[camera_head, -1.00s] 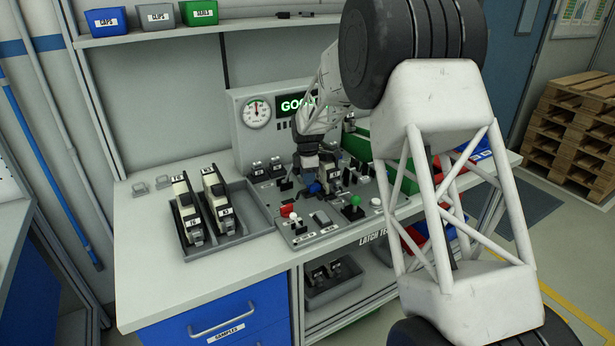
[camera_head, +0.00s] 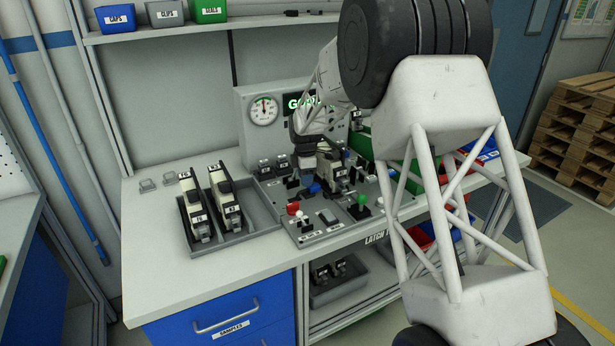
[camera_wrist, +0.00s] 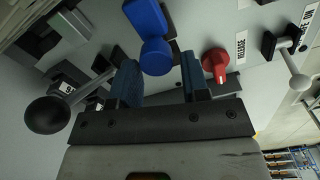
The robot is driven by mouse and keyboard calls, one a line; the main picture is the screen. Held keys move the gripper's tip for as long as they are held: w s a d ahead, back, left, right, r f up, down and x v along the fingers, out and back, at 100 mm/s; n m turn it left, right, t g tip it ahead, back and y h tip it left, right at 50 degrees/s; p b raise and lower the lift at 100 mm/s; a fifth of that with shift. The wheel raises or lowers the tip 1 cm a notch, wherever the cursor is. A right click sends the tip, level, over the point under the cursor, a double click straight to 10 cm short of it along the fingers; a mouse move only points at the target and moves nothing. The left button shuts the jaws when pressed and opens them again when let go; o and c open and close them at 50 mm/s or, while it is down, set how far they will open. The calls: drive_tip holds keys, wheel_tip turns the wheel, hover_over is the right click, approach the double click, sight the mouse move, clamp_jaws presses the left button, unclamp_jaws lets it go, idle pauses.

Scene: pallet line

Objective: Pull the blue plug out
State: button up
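The blue plug (camera_head: 314,188) sits on the sloped grey control panel (camera_head: 309,241), close below my gripper (camera_head: 310,180). In the wrist view the blue plug (camera_wrist: 156,56) shows a round knob and a longer blue part behind it. My gripper (camera_wrist: 162,82) is open, with one blue-padded finger on each side of the knob. A narrow gap shows at the right finger; whether the left finger touches the knob I cannot tell. In the head view my arm hides part of the panel and most of the fingers.
A red knob (camera_wrist: 215,63) stands just right of my right finger. A black ball-ended lever (camera_wrist: 47,114) is at the left, and a grey-tipped lever (camera_wrist: 297,78) at the right. A green-topped lever (camera_head: 362,199) stands on the panel. A grey tray (camera_head: 262,226) with two devices lies left.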

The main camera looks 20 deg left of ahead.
drive_tip(key=shift+o, duration=1)
drive_tip(key=shift+d, duration=0.1)
drive_tip(key=shift+w, duration=0.1)
drive_tip(key=shift+r, duration=3.9)
